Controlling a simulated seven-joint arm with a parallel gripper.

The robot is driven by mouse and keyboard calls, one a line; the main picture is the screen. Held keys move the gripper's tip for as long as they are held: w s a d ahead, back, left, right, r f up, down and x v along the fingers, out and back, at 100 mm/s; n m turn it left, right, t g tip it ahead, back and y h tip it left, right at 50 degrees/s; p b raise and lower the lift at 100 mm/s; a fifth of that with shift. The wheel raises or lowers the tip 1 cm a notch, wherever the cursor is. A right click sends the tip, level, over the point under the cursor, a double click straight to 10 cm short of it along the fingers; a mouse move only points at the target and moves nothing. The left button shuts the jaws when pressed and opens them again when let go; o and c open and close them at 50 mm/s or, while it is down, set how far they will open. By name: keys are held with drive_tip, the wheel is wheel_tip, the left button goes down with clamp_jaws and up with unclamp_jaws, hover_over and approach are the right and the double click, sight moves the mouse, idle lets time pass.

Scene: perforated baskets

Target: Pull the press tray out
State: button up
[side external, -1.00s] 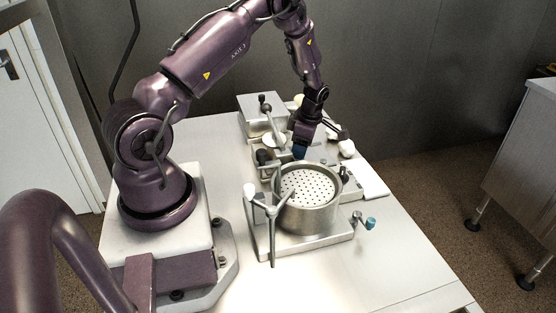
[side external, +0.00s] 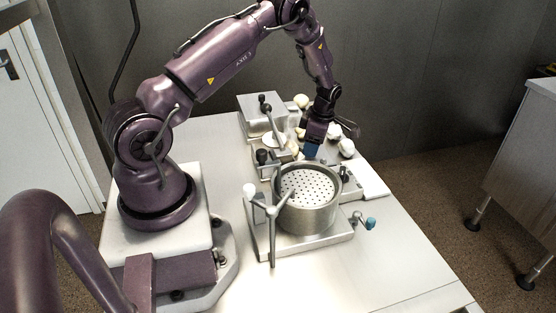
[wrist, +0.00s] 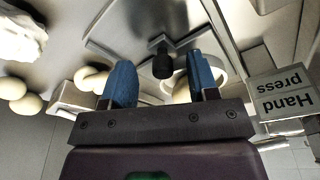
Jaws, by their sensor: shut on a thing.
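My gripper (side external: 312,152) is low over the bench, behind the perforated basket in the side view. Its blue fingertips (wrist: 160,78) show in the wrist view with a gap between them, and it is shut on what I take to be the press tray. The gripped part is not clearly visible. Past the fingers is a black knob (wrist: 163,62). A pale ring (wrist: 207,70) lies partly behind the right finger. A "Hand press" sign (wrist: 285,98), upside down, is at the right. The press tray's outline cannot be made out well.
A round metal pot with a perforated disc (side external: 307,210) stands in front of my gripper, with a three-armed handle (side external: 270,208) at its left. Whitish lumps (side external: 346,148) lie at the right. A grey metal box (side external: 262,105) is behind. The bench front right is clear.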

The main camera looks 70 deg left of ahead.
sight(320, 154)
drive_tip(key=shift+w+a+f, duration=0.1)
drive_tip(key=shift+w+f, duration=0.4)
drive_tip(key=shift+w, duration=0.35)
drive_tip(key=shift+w+f, duration=0.45)
drive_tip(key=shift+w, duration=0.35)
drive_tip(key=shift+c, duration=0.2)
drive_tip(key=shift+o, duration=0.9)
wheel_tip(320, 154, up, 7)
drive_tip(key=shift+w+d+r, duration=0.15)
drive_tip(key=shift+w+d, duration=0.05)
drive_tip(key=shift+w, duration=0.1)
